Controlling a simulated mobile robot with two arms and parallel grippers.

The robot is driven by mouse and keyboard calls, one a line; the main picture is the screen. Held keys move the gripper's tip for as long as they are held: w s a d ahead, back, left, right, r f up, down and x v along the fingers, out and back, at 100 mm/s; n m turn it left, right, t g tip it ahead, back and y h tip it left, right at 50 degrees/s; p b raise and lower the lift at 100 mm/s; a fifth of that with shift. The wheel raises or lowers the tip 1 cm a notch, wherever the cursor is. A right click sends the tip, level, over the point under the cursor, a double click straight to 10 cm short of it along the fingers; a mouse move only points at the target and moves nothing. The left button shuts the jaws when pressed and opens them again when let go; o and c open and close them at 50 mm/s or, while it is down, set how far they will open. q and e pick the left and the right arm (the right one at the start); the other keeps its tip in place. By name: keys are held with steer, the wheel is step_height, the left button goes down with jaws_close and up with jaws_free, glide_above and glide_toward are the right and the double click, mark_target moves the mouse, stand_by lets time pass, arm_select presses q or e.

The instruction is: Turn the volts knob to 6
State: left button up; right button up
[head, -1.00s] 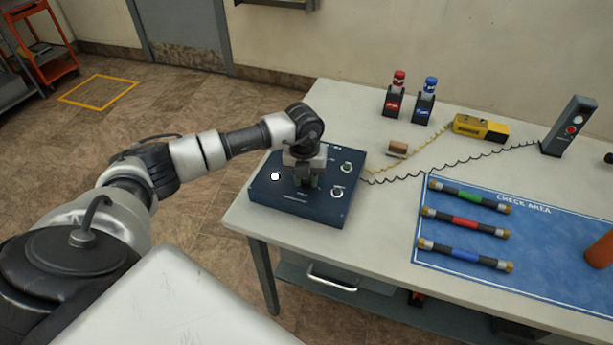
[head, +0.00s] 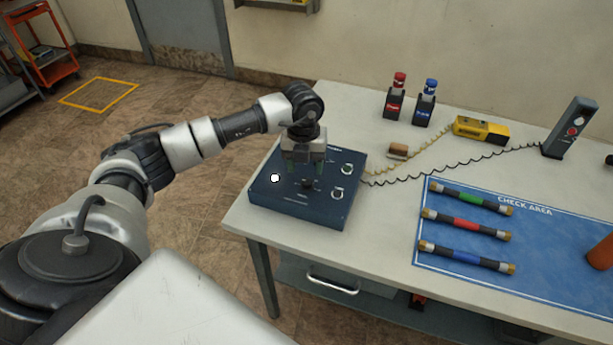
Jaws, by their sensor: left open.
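The dark blue control box (head: 322,208) sits at the left end of the table. A dark knob (head: 307,186) shows near the middle of its top face; its label and pointer are too small to read. A white round light (head: 275,178) is on the left of the box, and two pale ringed sockets are on its right. My left gripper (head: 304,172) points down over the knob, open and empty, with its fingertips seemingly just above it. Its body hides the back middle of the box. My right gripper is not in view.
Wires run from the box to a yellow device (head: 480,128) and a grey upright unit (head: 569,127). Red (head: 394,104) and blue (head: 424,108) bottles stand in holders behind. A blue check-area mat (head: 560,265) with three banded rods lies to the right.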

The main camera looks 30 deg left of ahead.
mark_target(305, 181)
arm_select(q)
step_height(305, 181, up, 6)
steer(key=shift+s+a+f, duration=0.1)
stand_by(0.5)
